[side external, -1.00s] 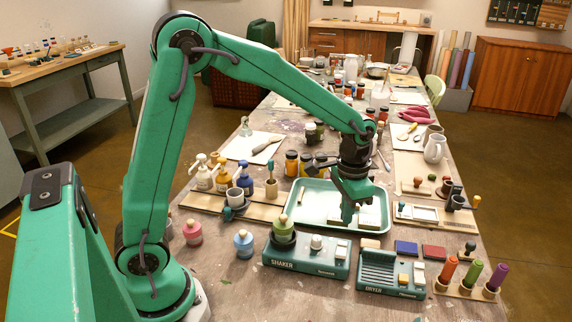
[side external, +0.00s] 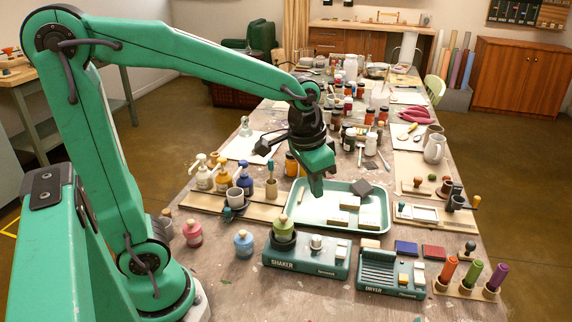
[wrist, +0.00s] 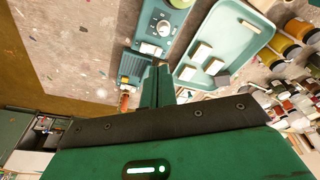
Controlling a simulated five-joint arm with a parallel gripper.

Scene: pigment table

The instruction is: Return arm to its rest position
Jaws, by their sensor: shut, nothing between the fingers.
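My gripper (side external: 318,190) is shut and empty. In the side view it hangs above the left end of the green tray (side external: 296,212), with its fingers pointing down. In the wrist view my gripper (wrist: 160,72) shows at the middle, with the tray (wrist: 262,18) to its right. The tray holds a few pale blocks (side external: 338,219) and a dark grey block (side external: 361,188). The arm is bent, its upper joint high at the left of the side view.
The shaker (side external: 305,258) and dryer (side external: 390,275) stand in front of the tray. Pump bottles (side external: 222,175) and a cup (side external: 235,197) stand to its left. Jars crowd the table behind.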

